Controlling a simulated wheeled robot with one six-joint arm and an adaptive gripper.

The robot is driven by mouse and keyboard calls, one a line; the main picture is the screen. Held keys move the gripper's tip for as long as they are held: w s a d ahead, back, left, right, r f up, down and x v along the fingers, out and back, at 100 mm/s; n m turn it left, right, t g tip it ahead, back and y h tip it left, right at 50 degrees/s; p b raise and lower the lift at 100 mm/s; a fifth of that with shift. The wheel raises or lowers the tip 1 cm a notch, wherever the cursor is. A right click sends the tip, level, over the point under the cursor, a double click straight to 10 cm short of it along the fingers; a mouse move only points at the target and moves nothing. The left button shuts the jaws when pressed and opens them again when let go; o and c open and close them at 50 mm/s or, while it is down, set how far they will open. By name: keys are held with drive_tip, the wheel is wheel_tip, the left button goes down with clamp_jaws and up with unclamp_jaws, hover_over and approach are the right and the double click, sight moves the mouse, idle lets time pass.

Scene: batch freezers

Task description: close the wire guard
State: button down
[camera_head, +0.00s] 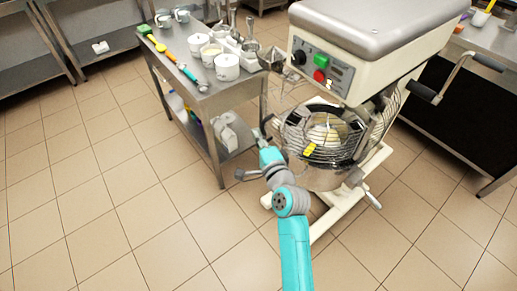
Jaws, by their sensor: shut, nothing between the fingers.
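The wire guard (296,132) is a curved cage of thin metal bars at the rim of the mixer's steel bowl (318,178). A yellow piece (309,149) sits at its front. More bars show at the right side, by the mixer's column. I cannot tell exactly how far the guard stands open. The mixer (345,75) has a white body with green and red buttons. My gripper (259,133) is shut and empty, just left of the guard and bowl. It is small in view, and I cannot tell whether it touches the guard.
A steel table (215,97) with white tubs, utensils and a lower shelf stands close to the left of my gripper. The mixer's pale base legs (325,222) spread on the floor. A dark crank handle (424,92) juts out at right. Tiled floor is clear at left.

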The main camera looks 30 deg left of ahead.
sight(264, 110)
drive_tip(key=shift+w+a+m+t+h, duration=0.45)
drive_tip(key=shift+w+m+t+h, duration=0.1)
drive_tip(key=shift+w, duration=0.85)
drive_tip(key=shift+w+a+m+t+h, duration=0.5)
drive_tip(key=shift+w+t+h, duration=0.1)
drive_tip(key=shift+w, duration=0.85)
drive_tip(key=shift+w+a+m+t+h, duration=0.45)
drive_tip(key=shift+w+m+t+h, duration=0.1)
drive_tip(key=shift+w, duration=0.85)
